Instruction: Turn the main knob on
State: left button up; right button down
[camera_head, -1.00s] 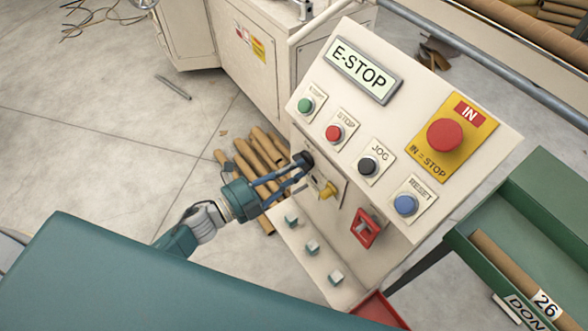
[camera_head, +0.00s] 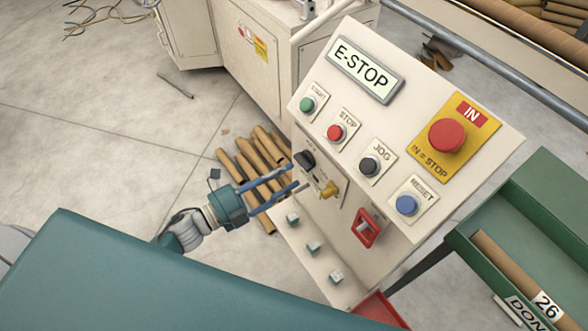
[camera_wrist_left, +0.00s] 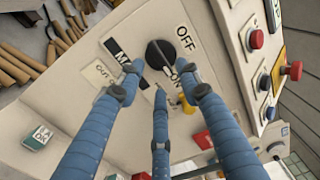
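The main knob (camera_head: 304,160) is a black rotary knob on the upper left of the cream control panel's front face. It also shows in the left wrist view (camera_wrist_left: 160,54), between a dark MAIN label (camera_wrist_left: 119,48) and the OFF and ON marks. A pale line crosses the knob, its end near the ON mark. My left gripper (camera_head: 291,178) is just in front of and below the knob, apart from it. In the left wrist view its three blue fingers are spread and empty. My right gripper is in neither view.
A yellow part (camera_head: 327,190) and a red switch (camera_head: 366,228) sit right of the knob. The sloped top has several buttons and a large red emergency stop (camera_head: 446,135). Cardboard tubes (camera_head: 250,160) lie on the floor behind. A green tray (camera_head: 500,225) stands right.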

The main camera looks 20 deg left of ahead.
pick_arm(q)
jog(key=v, duration=0.8)
jog(key=shift+f, duration=0.1)
jog(key=a+f+n+y, duration=0.3)
jog(key=f+n, duration=0.1)
jog(key=f, duration=0.3)
jog(key=a+f+n+y, duration=0.3)
jog(key=f+n, duration=0.1)
jog(key=f, duration=0.4)
jog(key=s+a+f+n+g+y, duration=0.15)
jog(key=s+f+n, duration=0.25)
jog(key=f, duration=0.4)
jog(key=s+a+f+n+g+y, duration=0.1)
jog(key=s+f+n+g+y, duration=0.25)
jog(key=f, duration=0.55)
jog(key=s+d+f+n+g, duration=0.3)
jog(key=s+f, duration=0.5)
jog(key=s, duration=0.4)
jog(key=s+d+f+n+g, duration=0.3)
jog(key=s+f+n+g, duration=0.2)
jog(key=s, duration=0.8)
notch_tip(320, 180, down, 3)
jog(key=shift+s+d+r, duration=0.1)
jog(key=shift+s+d, duration=0.2)
jog(key=shift+d, duration=0.1)
